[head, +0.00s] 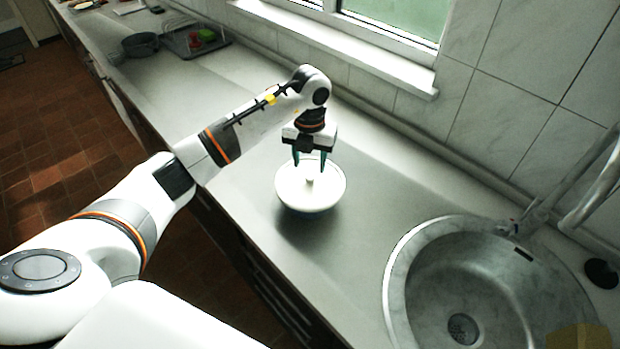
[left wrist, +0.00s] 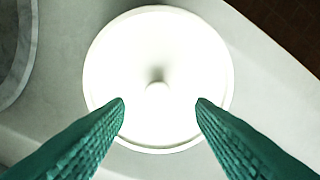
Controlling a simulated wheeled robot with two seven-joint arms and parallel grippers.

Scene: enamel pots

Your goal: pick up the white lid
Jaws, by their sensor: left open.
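The white lid (head: 294,187) is round with a small knob in its middle. It sits on a white pot (head: 310,210) on the counter. My left gripper (head: 310,164) is open and points down above the lid. In the left wrist view, the lid (left wrist: 158,50) fills the middle. The two green fingertips (left wrist: 160,103) are apart, on either side of and slightly below the knob (left wrist: 157,88) in the picture. I cannot tell whether the fingers touch the lid. My right gripper does not show.
A round sink (head: 420,265) with a faucet (head: 545,205) is at the right. A dark pot (head: 140,45) and a tray (head: 180,42) with red and green things stand at the far left. The counter (head: 190,95) between is clear. A wall and window sill (head: 350,45) run behind.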

